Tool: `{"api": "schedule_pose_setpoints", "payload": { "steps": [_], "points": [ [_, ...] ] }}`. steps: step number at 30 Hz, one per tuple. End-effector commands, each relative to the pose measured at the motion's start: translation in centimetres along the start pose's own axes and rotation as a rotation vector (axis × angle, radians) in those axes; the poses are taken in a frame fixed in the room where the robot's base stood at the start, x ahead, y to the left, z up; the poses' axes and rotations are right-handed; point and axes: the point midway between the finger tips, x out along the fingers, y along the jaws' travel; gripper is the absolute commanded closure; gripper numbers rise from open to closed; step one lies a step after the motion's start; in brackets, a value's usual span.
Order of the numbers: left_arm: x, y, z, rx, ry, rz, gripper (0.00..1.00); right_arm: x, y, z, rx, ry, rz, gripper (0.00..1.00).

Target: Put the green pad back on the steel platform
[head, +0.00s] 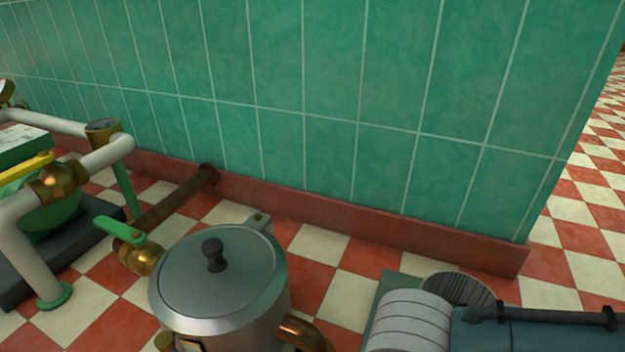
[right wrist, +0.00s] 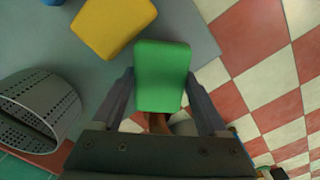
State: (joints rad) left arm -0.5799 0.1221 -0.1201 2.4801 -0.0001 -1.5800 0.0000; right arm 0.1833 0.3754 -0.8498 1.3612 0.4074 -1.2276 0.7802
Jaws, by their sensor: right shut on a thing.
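The green pad (right wrist: 162,70) is a rounded block in the middle of the right wrist view. My right gripper (right wrist: 161,82) is shut on it, with one finger along each side. A flat grey surface (right wrist: 203,35) lies below and beyond the pad and looks like the steel platform. I cannot tell how high the pad is above it. The head view does not show the pad or this surface clearly. My left gripper is in neither view.
A yellow block (right wrist: 112,25) and a perforated grey basket (right wrist: 40,110) are near the pad. In the head view, a lidded steel kettle (head: 220,275) stands near pipes (head: 105,155), with a machine (head: 410,320) at lower right. A green tiled wall (head: 330,90) closes the back.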

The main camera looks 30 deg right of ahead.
Motion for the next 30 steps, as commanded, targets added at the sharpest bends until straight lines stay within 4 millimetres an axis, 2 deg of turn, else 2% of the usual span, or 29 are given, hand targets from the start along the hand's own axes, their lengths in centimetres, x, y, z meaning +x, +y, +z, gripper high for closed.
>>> {"api": "schedule_pose_setpoints", "payload": {
  "steps": [1,6,7,14,17,19,30],
  "points": [
    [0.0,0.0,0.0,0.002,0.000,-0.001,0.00,0.0,0.0,0.0,0.000,0.000,-0.001,0.20],
    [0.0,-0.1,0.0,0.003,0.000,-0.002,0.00,0.0,0.0,0.0,0.000,0.000,-0.001,0.01],
    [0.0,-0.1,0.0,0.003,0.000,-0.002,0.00,-0.1,0.0,0.0,0.000,0.000,-0.001,0.00],
    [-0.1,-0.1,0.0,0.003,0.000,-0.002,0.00,-0.2,0.0,0.0,0.000,0.001,-0.001,0.00],
    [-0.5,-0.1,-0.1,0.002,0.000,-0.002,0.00,-0.9,0.0,-0.1,0.000,0.002,-0.002,0.00],
    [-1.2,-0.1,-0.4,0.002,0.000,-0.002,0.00,-2.1,-0.1,-0.1,-0.001,0.002,-0.002,0.00],
    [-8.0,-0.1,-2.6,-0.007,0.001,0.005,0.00,-10.1,-0.1,0.0,0.000,0.001,-0.002,0.00]
  ]
}}
